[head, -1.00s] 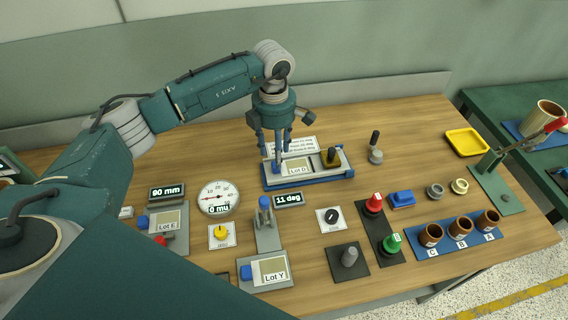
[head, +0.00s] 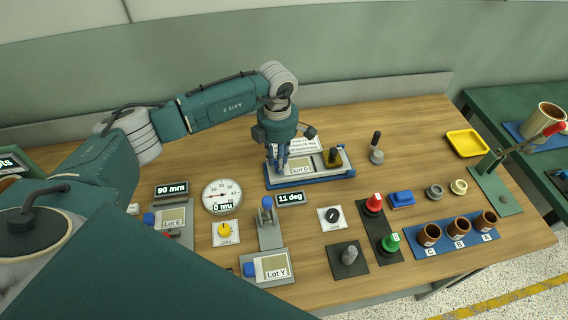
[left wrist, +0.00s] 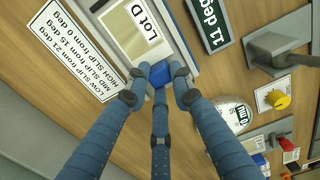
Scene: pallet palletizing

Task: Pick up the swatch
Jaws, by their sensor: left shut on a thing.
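A beige swatch marked Lot D (head: 300,169) lies on a grey tray with a blue base (head: 318,181) at the back middle of the bench. It also shows in the left wrist view (left wrist: 133,35), with a blue block (left wrist: 177,70) at its near end. My left gripper (head: 279,168) points down at the tray's left end. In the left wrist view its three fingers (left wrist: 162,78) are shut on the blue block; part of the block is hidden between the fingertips. The Lot D swatch still lies on the tray. My right gripper is not in view.
Swatches marked Lot E (head: 172,222) and Lot Y (head: 274,267) lie nearer the front. An 11 deg display (head: 290,198), a dial gauge (head: 222,196) and a slip notice (left wrist: 72,50) are close by.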

